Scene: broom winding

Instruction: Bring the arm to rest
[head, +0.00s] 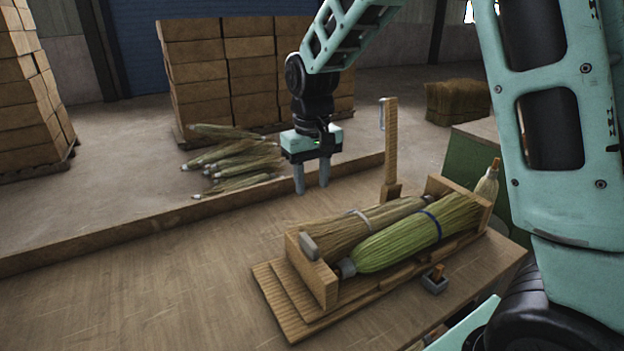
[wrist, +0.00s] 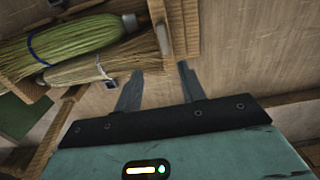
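My gripper (head: 311,188) hangs fingers-down above the back part of the wooden table (head: 150,290), behind and to the left of the broom cradle. Its two fingers are apart with nothing between them. In the wrist view the open fingers (wrist: 160,70) point at bare table beside the cradle. The wooden cradle (head: 326,289) holds a green broom head (head: 400,245) with a blue band and a tan broom head (head: 340,232) with a pale band, lying side by side. Both also show at the upper left in the wrist view. My gripper touches neither.
An upright wooden post (head: 391,150) with a metal hook stands right of my gripper. A raised ledge (head: 130,226) runs along the table's back. Loose brooms (head: 235,160) and stacked boxes (head: 225,75) lie beyond. The table's left is clear.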

